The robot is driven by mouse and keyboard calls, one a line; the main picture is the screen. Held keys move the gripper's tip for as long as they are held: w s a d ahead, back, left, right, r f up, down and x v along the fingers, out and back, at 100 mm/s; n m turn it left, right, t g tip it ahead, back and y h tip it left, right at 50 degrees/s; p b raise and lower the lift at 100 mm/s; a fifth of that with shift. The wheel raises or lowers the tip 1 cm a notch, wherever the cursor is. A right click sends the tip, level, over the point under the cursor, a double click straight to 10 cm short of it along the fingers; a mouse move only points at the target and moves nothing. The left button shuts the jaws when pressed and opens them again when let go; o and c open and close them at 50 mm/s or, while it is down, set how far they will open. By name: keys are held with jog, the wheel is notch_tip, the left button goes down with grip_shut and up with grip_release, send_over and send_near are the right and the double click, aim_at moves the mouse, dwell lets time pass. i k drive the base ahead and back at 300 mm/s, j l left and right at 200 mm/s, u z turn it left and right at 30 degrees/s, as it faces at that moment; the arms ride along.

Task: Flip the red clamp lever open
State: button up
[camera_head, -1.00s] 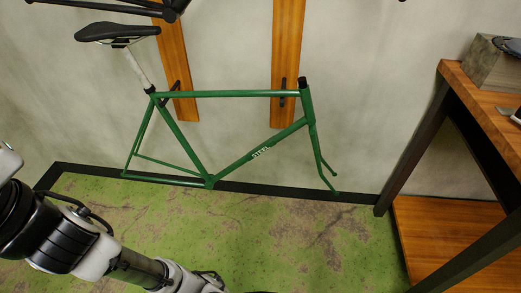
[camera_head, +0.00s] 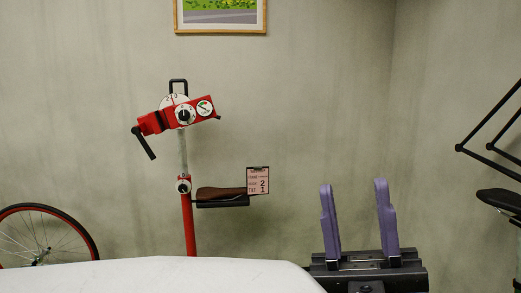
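A red clamp head (camera_head: 178,115) sits tilted on top of a repair stand's pole (camera_head: 184,155). A black lever handle (camera_head: 147,143) hangs down and to the right from the head's left end. I cannot tell which red part is the clamp lever or whether it is open. My gripper (camera_head: 355,184) points up at the lower right, its two purple fingers wide apart with nothing between them. It appears well to the right of the stand.
The red stand post (camera_head: 189,225) carries a brown-topped tray (camera_head: 222,194) and a small sign (camera_head: 258,181). A bicycle wheel (camera_head: 93,240) is at the left, and a black saddle (camera_head: 498,199) at the right. A framed picture (camera_head: 220,15) hangs above.

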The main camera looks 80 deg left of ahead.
aim_at(136, 130)
jog(key=u, duration=2.95)
jog(key=i+j+u, duration=0.15)
jog(key=i+u, duration=0.2)
jog(key=i, duration=0.15)
